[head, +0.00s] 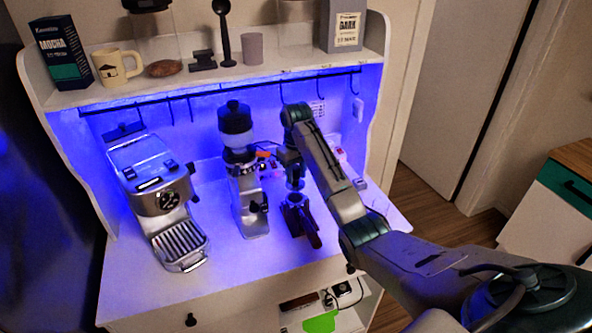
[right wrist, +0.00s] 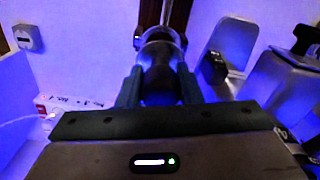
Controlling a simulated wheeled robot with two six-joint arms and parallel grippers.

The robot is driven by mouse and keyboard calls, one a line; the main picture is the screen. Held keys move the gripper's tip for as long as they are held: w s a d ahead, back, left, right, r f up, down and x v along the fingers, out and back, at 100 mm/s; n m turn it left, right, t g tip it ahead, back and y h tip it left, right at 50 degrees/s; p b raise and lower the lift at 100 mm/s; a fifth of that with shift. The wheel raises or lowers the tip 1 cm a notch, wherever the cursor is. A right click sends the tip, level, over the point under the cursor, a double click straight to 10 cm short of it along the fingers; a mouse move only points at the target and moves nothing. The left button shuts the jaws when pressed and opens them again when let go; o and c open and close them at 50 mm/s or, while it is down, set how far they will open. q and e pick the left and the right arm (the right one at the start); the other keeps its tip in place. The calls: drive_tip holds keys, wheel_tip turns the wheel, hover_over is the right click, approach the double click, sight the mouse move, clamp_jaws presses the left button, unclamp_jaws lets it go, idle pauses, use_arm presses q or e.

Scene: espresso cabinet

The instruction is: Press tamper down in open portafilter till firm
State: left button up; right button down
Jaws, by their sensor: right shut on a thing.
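My right gripper (head: 289,160) comes down from above at the centre right of the counter. It is shut on the tamper (head: 295,181), whose lower part shows just below the fingers. In the right wrist view the tamper's dark handle (right wrist: 160,78) sits between the two fingers (right wrist: 160,92). The portafilter (head: 296,201) stands directly below the tamper, with its dark handle pointing to the front right. The tamper appears just above or at the basket's rim; I cannot tell whether they touch. My left gripper is not in view.
The grinder (head: 243,190) stands close to the left of the portafilter. The espresso machine (head: 158,185) is farther left. A shelf (head: 215,80) with hooks beneath it overhangs the counter's back. The counter front (head: 245,262) is clear. Small boxes (right wrist: 70,103) lie behind.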

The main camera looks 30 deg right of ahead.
sight(296, 185)
drive_tip(key=shift+f, duration=2.15)
drive_tip(key=shift+f, duration=0.55)
idle(0.6)
drive_tip(key=shift+s+a+f, duration=0.15)
drive_tip(key=shift+s+f, duration=0.15)
drive_tip(key=shift+f, duration=0.15)
idle(0.8)
drive_tip(key=shift+w+r, duration=0.3)
drive_tip(key=shift+r, duration=3.7)
drive_tip(key=shift+s+f, duration=0.1)
